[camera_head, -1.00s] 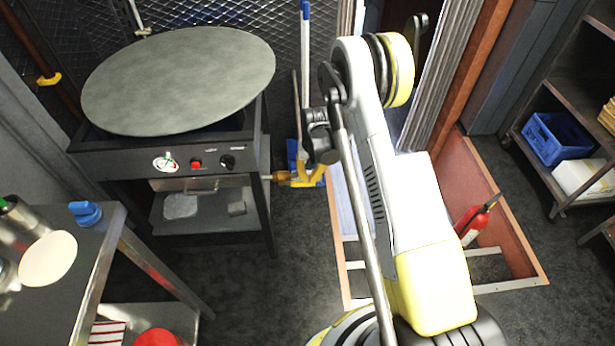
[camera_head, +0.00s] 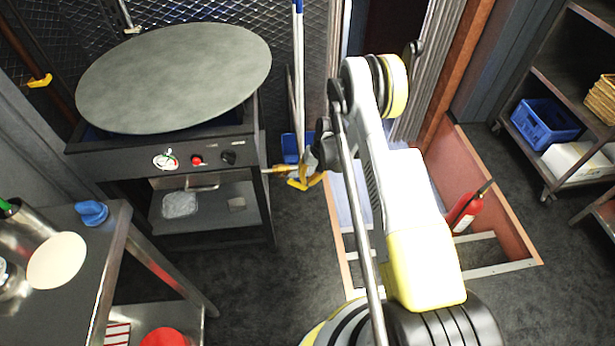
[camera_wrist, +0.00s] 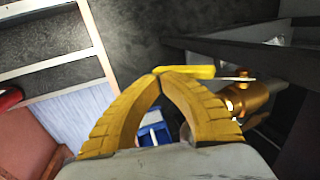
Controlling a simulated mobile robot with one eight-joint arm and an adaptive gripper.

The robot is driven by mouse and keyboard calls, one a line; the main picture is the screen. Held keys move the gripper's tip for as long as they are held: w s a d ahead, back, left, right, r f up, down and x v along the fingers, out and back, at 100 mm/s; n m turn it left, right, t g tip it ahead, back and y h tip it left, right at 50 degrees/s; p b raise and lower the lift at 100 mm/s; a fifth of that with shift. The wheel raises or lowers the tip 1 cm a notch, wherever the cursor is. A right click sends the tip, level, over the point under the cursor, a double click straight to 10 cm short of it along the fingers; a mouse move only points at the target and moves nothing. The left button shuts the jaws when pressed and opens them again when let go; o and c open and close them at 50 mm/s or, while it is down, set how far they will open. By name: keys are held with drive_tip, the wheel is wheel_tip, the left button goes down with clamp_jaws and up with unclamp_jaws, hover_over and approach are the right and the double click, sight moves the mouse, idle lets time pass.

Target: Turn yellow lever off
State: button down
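A yellow lever (camera_wrist: 187,72) sits on a brass valve (camera_wrist: 250,95) in the wrist view. In the head view the brass fitting (camera_head: 278,169) sticks out from the right side of the dark stove. My gripper (camera_wrist: 158,77) has yellow fingers whose tips are together, with the lever's left end right at or just beyond them. I cannot tell whether they touch it. Nothing shows held between the fingers. In the head view my gripper (camera_head: 304,183) is beside the fitting, and my wrist partly hides that area. Another yellow handle (camera_head: 40,81) is on a pipe at far left.
The stove (camera_head: 208,155) carries a large round plate (camera_head: 175,78). A blue dustpan (camera_head: 291,146) stands behind my gripper. A steel table (camera_head: 75,270) is at left. A low wooden frame with a fire extinguisher (camera_head: 465,211) and a shelf (camera_head: 560,75) are at right.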

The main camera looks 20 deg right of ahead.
sight(302, 186)
drive_tip(key=f, duration=0.1)
drive_tip(key=a+f, duration=0.2)
drive_tip(key=shift+w+f+y, duration=0.1)
drive_tip(key=shift+w+y, duration=0.15)
drive_tip(key=shift+y, duration=0.05)
drive_tip(key=shift+w+a+f+t+y, duration=0.2)
drive_tip(key=shift+a+f+y, duration=0.2)
drive_tip(key=shift+a+y, duration=0.3)
drive_tip(key=shift+w+a+f+t+y, duration=0.2)
drive_tip(key=shift+a+f+y, duration=0.2)
drive_tip(key=shift+a+y, duration=0.25)
drive_tip(key=shift+a, duration=0.1)
